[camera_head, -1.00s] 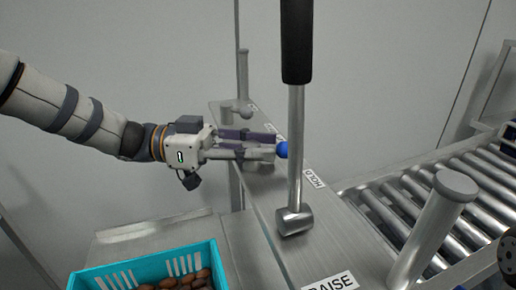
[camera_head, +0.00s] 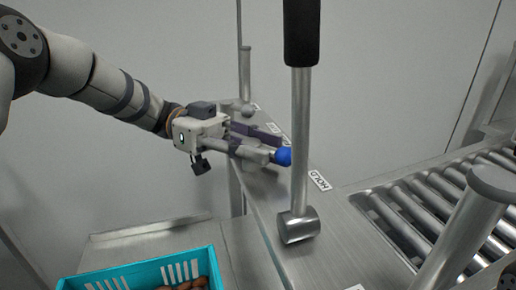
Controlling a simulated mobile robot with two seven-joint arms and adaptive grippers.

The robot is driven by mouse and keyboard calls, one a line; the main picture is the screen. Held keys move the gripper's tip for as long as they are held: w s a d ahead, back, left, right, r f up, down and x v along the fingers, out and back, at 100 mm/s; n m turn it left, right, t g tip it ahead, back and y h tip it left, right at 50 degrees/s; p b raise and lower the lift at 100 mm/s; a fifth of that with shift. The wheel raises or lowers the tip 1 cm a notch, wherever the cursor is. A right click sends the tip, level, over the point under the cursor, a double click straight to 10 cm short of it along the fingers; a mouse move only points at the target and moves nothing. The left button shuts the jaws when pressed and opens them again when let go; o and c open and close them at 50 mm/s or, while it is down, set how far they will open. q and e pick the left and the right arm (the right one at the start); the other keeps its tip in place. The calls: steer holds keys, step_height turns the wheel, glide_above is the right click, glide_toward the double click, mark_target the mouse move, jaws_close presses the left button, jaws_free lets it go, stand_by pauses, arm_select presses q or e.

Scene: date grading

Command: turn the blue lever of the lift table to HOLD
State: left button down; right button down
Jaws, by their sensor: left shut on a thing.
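The blue lever shows as a blue knob (camera_head: 283,156) on a short grey shaft, above the steel top of the lift table's console (camera_head: 262,205). My left gripper (camera_head: 262,146) is shut on the lever's shaft, with the knob sticking out past the fingertips. The fingers hide much of the shaft and its pivot. The HOLD label (camera_head: 319,180) lies to the right of the knob and nearer to me. The knob is short of the label in the picture; which mark the lever points to, I cannot tell. My right gripper is out of view.
A tall lever with a black grip (camera_head: 301,30) stands close in front, right of the knob. A turquoise crate (camera_head: 150,270) with brown dates stands at the lower left. A roller conveyor (camera_head: 410,215) and a grey post (camera_head: 470,225) are on the right.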

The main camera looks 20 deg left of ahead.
arm_select(q)
steer(key=shift+s, duration=0.1)
stand_by(0.4)
steer(key=c, duration=1.7)
jaws_free()
steer(key=shift+d, duration=0.1)
steer(key=shift+v, duration=6.05)
